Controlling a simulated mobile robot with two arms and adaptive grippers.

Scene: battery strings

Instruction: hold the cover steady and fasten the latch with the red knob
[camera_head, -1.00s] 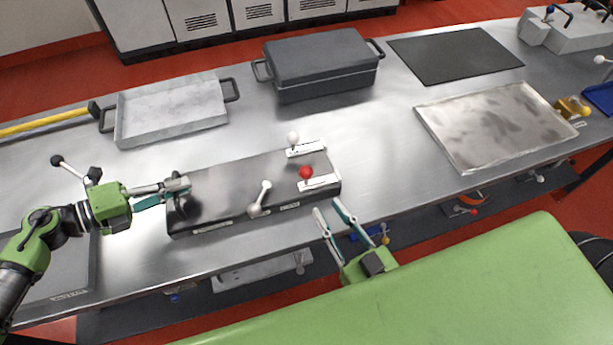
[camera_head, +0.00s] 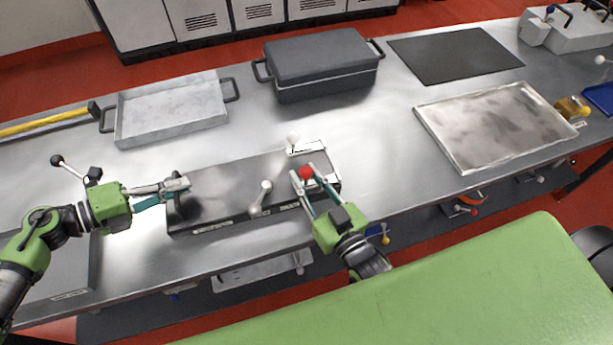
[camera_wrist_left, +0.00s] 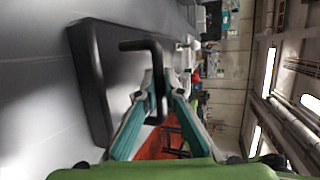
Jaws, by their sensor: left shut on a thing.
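The dark cover (camera_head: 226,184) lies on the bench with a black handle at its left end. My left gripper (camera_head: 182,187) is shut on that handle (camera_wrist_left: 158,65), which also shows between its fingers in the left wrist view. The red knob (camera_head: 306,172) stands on a white latch at the right end of the cover. My right gripper (camera_head: 307,177) is open, its fingers on either side of the red knob. Whether they touch the knob cannot be told. A lever with a white knob (camera_head: 266,185) and a white-knobbed latch (camera_head: 293,140) are also on the cover.
A grey tray (camera_head: 121,127) and a lidded dark case (camera_head: 320,57) stand behind the cover. A shallow metal tray (camera_head: 447,151) and a black mat (camera_head: 455,54) lie to the right. Bare bench lies between the cover and the metal tray.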

